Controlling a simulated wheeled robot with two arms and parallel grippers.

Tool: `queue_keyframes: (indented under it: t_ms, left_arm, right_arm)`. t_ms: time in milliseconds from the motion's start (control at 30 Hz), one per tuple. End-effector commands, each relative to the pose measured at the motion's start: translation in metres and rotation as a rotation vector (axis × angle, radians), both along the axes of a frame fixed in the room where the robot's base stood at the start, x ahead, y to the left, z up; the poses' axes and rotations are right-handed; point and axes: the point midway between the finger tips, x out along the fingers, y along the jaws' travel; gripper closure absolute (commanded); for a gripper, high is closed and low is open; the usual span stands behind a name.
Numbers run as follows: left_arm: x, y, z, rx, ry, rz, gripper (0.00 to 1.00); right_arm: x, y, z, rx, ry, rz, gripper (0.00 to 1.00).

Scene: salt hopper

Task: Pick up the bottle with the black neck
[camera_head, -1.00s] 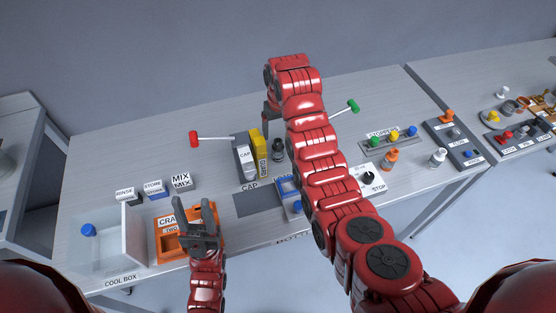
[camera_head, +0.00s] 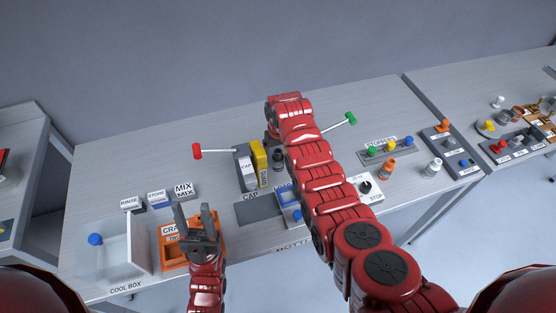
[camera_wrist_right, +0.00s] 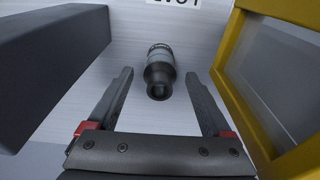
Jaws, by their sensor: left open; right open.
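The bottle with the black neck (camera_head: 278,158) stands on the table beside the yellow-framed holder, partly behind my right arm. In the right wrist view the bottle (camera_wrist_right: 159,66) has a dark neck and a greyish body. My right gripper (camera_wrist_right: 158,80) is open, and in that view the bottle shows between its two fingers, which are not closed on it. In the head view the right gripper is mostly hidden by its own arm. My left gripper (camera_head: 194,216) is open and empty above the orange crate (camera_head: 168,252).
The yellow frame (camera_head: 258,162) and grey cap holder (camera_head: 240,176) stand close to the left of the bottle. Levers with a red knob (camera_head: 197,151) and a green knob (camera_head: 351,118) stick out behind.

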Motion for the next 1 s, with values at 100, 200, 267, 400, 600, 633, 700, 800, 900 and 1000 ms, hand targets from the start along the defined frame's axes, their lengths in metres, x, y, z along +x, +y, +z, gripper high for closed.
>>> queue_keyframes:
  t_ms: [100,200,267,400,600,633,700,800,900,1000]
  left_arm:
    - [0.000,0.000,0.000,0.000,0.000,0.000,0.50]
    - [0.000,0.000,0.000,0.000,0.000,0.000,0.50]
    - [0.000,0.000,0.000,0.000,0.000,0.000,0.50]
    - [0.000,0.000,0.000,0.000,0.000,0.000,0.50]
    - [0.000,0.000,0.000,0.000,0.000,0.000,0.50]
    - [0.000,0.000,0.000,0.000,0.000,0.000,0.50]
    - [0.000,0.000,0.000,0.000,0.000,0.000,0.50]
    - [0.000,0.000,-0.001,0.000,0.000,0.000,0.50]
    - [0.000,0.000,-0.003,0.000,0.000,0.000,0.50]
    - [0.000,0.000,-0.008,0.000,0.000,0.000,0.50]
  right_arm:
    - [0.000,0.000,0.000,0.000,0.000,0.000,0.25]
    - [0.000,0.000,0.000,0.000,0.000,0.000,0.43]
    - [0.000,0.000,0.000,0.000,0.000,0.000,0.54]
    - [0.000,0.000,0.000,0.000,0.000,-0.001,0.79]
    - [0.000,0.000,0.000,0.000,0.000,-0.001,1.00]
    - [0.000,0.000,0.000,0.000,0.000,-0.001,1.00]
    - [0.000,0.000,0.000,0.000,0.000,-0.001,1.00]
    - [0.000,0.000,0.001,0.000,-0.001,-0.001,1.00]
    - [0.001,0.000,0.004,0.001,-0.002,-0.001,1.00]
    - [0.002,0.000,0.010,0.000,-0.004,-0.001,1.00]
